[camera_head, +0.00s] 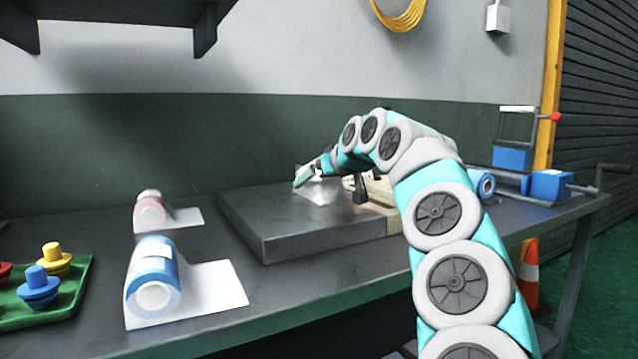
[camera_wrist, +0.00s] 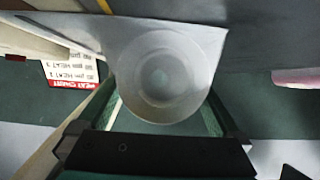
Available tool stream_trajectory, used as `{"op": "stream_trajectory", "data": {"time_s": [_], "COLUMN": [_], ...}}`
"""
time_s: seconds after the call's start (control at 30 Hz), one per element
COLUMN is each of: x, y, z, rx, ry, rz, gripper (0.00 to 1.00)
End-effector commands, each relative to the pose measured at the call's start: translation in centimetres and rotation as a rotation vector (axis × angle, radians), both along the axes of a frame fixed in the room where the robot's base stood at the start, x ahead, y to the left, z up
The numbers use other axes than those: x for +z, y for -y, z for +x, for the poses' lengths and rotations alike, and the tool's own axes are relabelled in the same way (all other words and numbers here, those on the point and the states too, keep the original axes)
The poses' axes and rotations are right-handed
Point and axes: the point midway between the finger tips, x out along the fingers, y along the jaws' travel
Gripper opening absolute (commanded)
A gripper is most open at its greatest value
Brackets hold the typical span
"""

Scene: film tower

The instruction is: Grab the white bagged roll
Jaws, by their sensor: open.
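A white bagged roll (camera_wrist: 163,62) fills the middle of the wrist view, its round end facing the camera and its pale film sheet (camera_wrist: 70,25) spreading behind it. In the head view, its pale film (camera_head: 325,192) shows on the grey slab, while the roll itself is mostly hidden by my gripper. My gripper (camera_head: 306,174) is over that film. In the wrist view my gripper (camera_wrist: 160,105) is open, with a green finger on either side of the roll. I cannot tell whether the fingers touch it.
The grey slab (camera_head: 290,240) lies on the dark bench. A pink roll (camera_head: 151,212) and a blue roll (camera_head: 157,275) with sheets lie left of it. A green tray (camera_head: 75,300) holds coloured knobbed pieces. A heat chart (camera_wrist: 74,74) shows at left. Blue clamp equipment (camera_head: 550,185) stands right.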

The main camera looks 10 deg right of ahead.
Motion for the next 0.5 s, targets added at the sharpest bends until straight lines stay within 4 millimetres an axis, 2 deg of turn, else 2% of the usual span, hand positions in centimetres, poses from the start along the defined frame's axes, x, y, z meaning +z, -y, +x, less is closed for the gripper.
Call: {"op": "stream_trajectory", "data": {"time_s": [0.27,0.5], "x": [-0.03,-0.02], "y": [0.00,0.00], "z": [0.17,0.16], "rx": [-0.001,0.000], "ry": [0.002,0.001], "rz": [0.001,0.001], "gripper": [0.99,0.72]}}
